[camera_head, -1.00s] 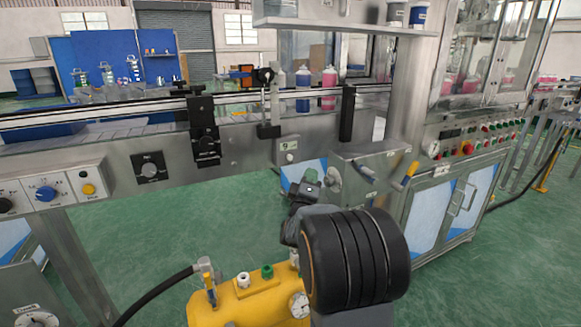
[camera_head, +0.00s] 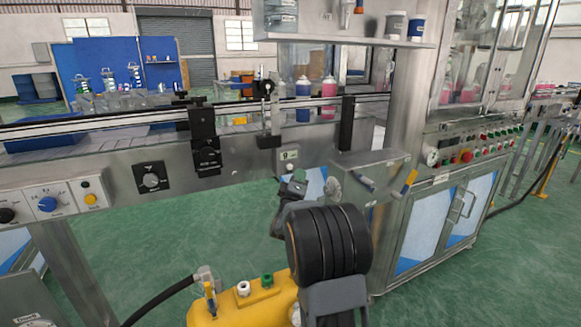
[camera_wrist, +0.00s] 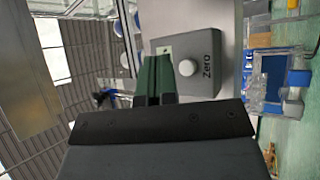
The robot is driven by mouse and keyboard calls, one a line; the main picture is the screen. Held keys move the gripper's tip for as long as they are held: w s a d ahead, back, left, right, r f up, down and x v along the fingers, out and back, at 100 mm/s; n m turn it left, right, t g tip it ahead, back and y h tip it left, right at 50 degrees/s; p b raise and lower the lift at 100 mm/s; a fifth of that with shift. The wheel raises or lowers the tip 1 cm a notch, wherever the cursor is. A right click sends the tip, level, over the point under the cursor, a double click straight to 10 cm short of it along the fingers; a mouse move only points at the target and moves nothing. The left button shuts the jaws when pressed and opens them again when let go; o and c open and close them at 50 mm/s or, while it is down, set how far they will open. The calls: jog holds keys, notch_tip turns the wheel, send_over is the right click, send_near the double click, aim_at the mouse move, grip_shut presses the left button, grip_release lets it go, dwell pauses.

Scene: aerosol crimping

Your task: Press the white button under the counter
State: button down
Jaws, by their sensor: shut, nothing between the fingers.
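The white button (camera_head: 290,167) is on a small grey box (camera_head: 289,155) on the metal front below the conveyor rail. In the wrist view the button (camera_wrist: 186,67) is a round white knob on the grey box, beside the word "Zero". My gripper (camera_head: 297,181) is just below the button in the head view, shut and empty. In the wrist view my gripper's dark green fingers (camera_wrist: 160,62) lie just left of the button. A gap shows between fingertips and button; I cannot tell the depth between them.
A yellow tank (camera_head: 250,302) with a hose stands below. Green floor lies open beneath the counter.

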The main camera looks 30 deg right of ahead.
jog(key=shift+w+d, duration=0.15)
jog(key=shift+w, duration=0.8)
jog(key=shift+w, duration=0.25)
dwell(1.4)
jog(key=shift+w, duration=0.2)
jog(key=shift+w+d, duration=0.1)
jog(key=shift+w, duration=0.3)
dwell(0.8)
jog(key=shift+s, duration=0.2)
jog(key=shift+s+b, duration=0.35)
jog(key=shift+s, duration=0.3)
jog(key=shift+s, duration=0.1)
jog(key=shift+s+a+b, duration=0.25)
jog(key=shift+s+b, duration=0.15)
jog(key=shift+s, duration=0.8)
jog(key=shift+s+a+b, duration=0.2)
jog(key=shift+s+b, duration=0.15)
jog(key=shift+s, duration=0.8)
